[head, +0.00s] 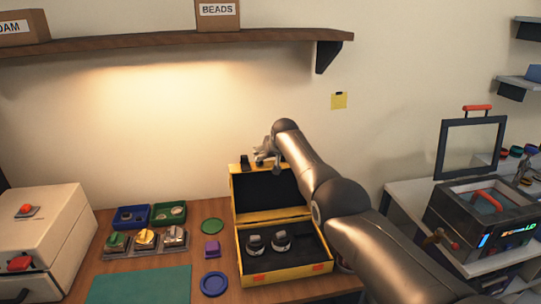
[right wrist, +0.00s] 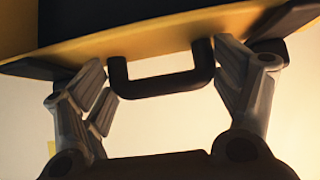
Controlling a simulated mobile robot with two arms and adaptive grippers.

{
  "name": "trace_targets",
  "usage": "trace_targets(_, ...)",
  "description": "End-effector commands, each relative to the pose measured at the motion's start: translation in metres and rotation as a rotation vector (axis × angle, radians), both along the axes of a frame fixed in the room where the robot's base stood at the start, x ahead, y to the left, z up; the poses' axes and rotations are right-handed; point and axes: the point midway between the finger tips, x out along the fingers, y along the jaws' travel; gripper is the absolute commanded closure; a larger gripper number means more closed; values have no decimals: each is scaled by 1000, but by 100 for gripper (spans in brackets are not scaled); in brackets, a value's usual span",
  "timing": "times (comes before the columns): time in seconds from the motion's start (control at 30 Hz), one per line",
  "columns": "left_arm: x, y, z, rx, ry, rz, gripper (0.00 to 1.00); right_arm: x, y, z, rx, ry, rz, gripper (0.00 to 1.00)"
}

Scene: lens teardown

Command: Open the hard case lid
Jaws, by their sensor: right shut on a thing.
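The yellow hard case (head: 285,271) stands on the wooden table with its lid (head: 236,188) raised and standing about upright at the back. Dark lining shows inside the lid, and two round dark-and-silver parts (head: 268,241) sit in the base. My right gripper (head: 266,156) is at the lid's top edge. In the right wrist view its fingers (right wrist: 160,75) are on both sides of the black lid handle (right wrist: 160,86), shut on it. My right forearm hides part of the lid's right side. My left gripper is not in view.
Left of the case are a purple block (head: 212,248), a blue ring (head: 214,284), a green disc (head: 212,226), several small trays and a teal mat (head: 140,285). A shelf (head: 180,42) hangs above. A dark machine (head: 480,225) stands at right.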

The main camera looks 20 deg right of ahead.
Motion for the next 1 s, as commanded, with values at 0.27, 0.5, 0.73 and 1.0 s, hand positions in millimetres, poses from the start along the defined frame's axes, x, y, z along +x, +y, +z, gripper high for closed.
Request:
trace_targets(0.27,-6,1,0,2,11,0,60,2,-6,10,-11,-16,-4,58)
trace_targets(0.5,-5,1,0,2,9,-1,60,2,-5,8,-8,-13,-3,6)
trace_targets(0.73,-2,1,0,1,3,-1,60,1,-3,5,-5,-7,-2,6)
trace_targets(1.0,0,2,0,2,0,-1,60,0,-1,3,-3,-5,-1,6)
